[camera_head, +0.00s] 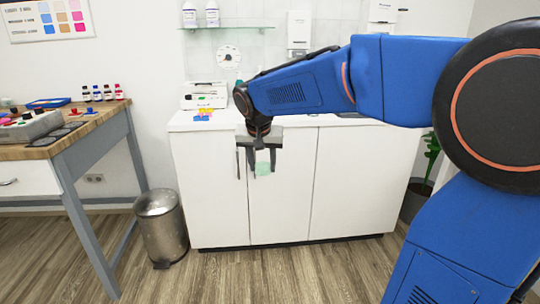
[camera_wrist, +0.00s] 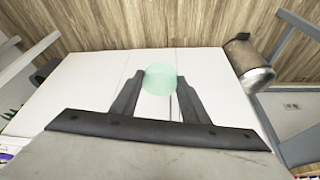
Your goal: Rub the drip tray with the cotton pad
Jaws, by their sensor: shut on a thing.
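My gripper (camera_head: 262,163) is in front of the white cabinet's doors, below its top edge. Its two fingers are shut on a round pale green pad (camera_head: 263,170), which I take for the cotton pad. In the wrist view the pad (camera_wrist: 160,79) sits between the fingertips of my gripper (camera_wrist: 160,83), clear of any surface. I cannot pick out the drip tray with certainty. A thin dark flat thing (camera_head: 350,115) lies on the cabinet top, partly hidden by my arm.
The white cabinet (camera_head: 210,190) bears colored notes (camera_head: 203,115) and a white device (camera_head: 205,95). A metal bin (camera_head: 161,225) stands left of it. A wooden table (camera_head: 85,125) at the left holds bottles, a blue tray (camera_head: 48,103) and dark flat squares. Open floor lies in front.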

